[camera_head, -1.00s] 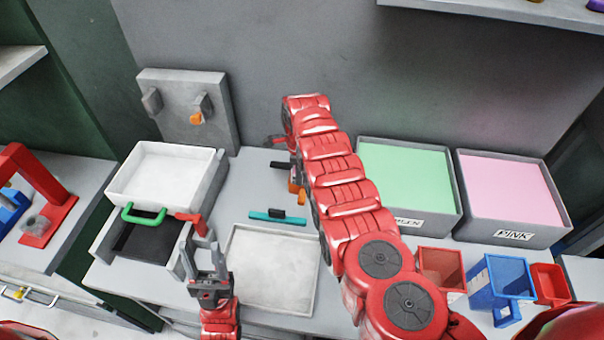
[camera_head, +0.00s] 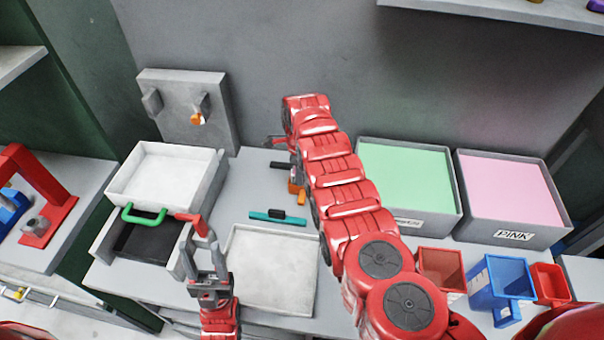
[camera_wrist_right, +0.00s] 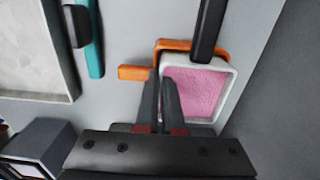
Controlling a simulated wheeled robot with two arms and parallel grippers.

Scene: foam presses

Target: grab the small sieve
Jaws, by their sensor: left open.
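In the right wrist view, an orange frame with a stubby orange handle (camera_wrist_right: 134,73) lies by a white square frame (camera_wrist_right: 198,62) with a pink inside (camera_wrist_right: 192,92). This looks like the small sieve, but I cannot be sure. A black bar (camera_wrist_right: 209,28) crosses its top edge. My right gripper (camera_wrist_right: 161,76) has its two fingers close together at the white frame's left wall; whether they grip it is unclear. In the head view the orange handle (camera_head: 296,189) shows beside my right arm, which hides the rest. My left gripper (camera_head: 203,250) is open and empty near a red handle (camera_head: 191,222).
A white-topped box (camera_head: 165,165) with a green handle (camera_head: 144,215) stands left. A teal-and-black tool (camera_head: 278,216) lies behind an empty light tray (camera_head: 270,270). Bins of green (camera_head: 408,175) and pink (camera_head: 508,190) fill stand right. A blue container (camera_head: 502,280) sits in front.

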